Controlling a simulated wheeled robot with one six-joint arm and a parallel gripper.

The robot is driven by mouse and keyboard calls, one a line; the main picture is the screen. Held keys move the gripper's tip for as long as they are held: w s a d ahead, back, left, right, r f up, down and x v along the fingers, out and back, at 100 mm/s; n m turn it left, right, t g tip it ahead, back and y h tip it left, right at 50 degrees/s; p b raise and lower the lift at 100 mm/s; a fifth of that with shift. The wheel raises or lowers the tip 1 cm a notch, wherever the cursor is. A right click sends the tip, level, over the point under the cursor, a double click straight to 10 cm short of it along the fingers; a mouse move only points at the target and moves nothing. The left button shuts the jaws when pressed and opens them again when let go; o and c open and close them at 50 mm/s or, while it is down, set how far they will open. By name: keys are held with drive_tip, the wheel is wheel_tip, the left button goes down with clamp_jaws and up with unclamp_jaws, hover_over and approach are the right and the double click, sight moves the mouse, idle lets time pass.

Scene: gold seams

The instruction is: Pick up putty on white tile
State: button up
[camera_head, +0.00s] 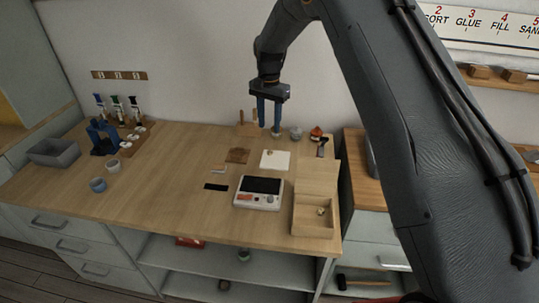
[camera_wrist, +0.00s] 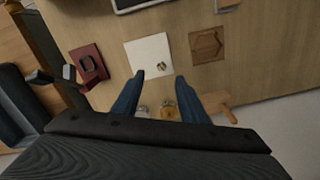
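A white tile (camera_head: 281,161) lies flat on the wooden workbench, and it also shows in the wrist view (camera_wrist: 147,49). A small lump that looks like the putty (camera_head: 269,153) sits on the tile; in the wrist view the lump (camera_wrist: 161,67) is small and brownish, near the tile's edge towards my fingers. My gripper (camera_head: 269,128) is above the back of the bench, behind the tile, pointing down. In the wrist view my gripper's (camera_wrist: 160,78) two blue fingers are apart with nothing held between them. The fingertips appear just short of the putty.
A brown hexagon-marked board (camera_wrist: 207,45) lies beside the tile. A dark red block (camera_wrist: 88,65) is on the other side. Small pots (camera_head: 296,133) stand near the fingers at the back. A scale (camera_head: 258,192) and an open wooden box (camera_head: 312,228) are in front.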

drive_tip(key=b, duration=0.4)
approach(270, 153)
drive_tip(key=shift+w+a+f, duration=0.1)
drive_tip(key=shift+w+a, duration=0.05)
drive_tip(key=shift+w, duration=0.4)
drive_tip(key=shift+w+d+f+p, duration=0.15)
drive_tip(key=shift+f+p, duration=0.7)
drive_tip(key=shift+f, duration=1.1)
drive_tip(key=shift+d+f+p, duration=0.15)
drive_tip(key=shift+f+p, duration=0.65)
drive_tip(key=shift+f, duration=1.15)
clamp_jaws()
